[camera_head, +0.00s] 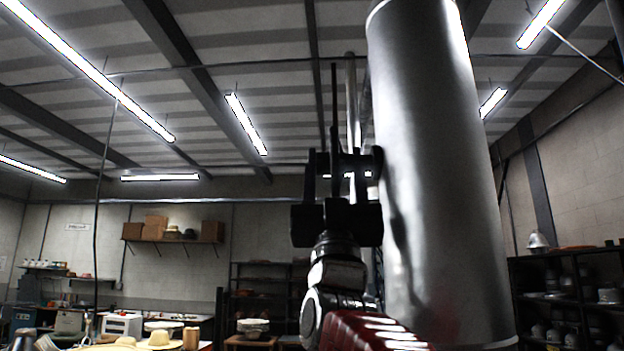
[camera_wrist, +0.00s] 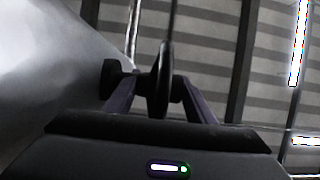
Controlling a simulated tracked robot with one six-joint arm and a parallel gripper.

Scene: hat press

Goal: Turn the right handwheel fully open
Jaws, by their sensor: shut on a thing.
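The handwheel (camera_head: 334,105) shows nearly edge-on in the head view, as a thin dark upright bar left of the large metal cylinder. My gripper (camera_head: 342,163) points up from below, with its fingers at the lower part of the wheel. In the wrist view the dark wheel (camera_wrist: 163,75) stands upright between the two fingers, and my gripper (camera_wrist: 150,88) is shut on it. The wheel's full face, its spokes and its valve are not visible, so I cannot tell how far it is turned.
The large metal cylinder (camera_head: 430,180) stands close on the right of my gripper; its side also fills the left of the wrist view (camera_wrist: 50,60). Thin pipes (camera_head: 351,100) rise behind the wheel. Shelves (camera_head: 560,300) and a workbench are farther back. The left side is open.

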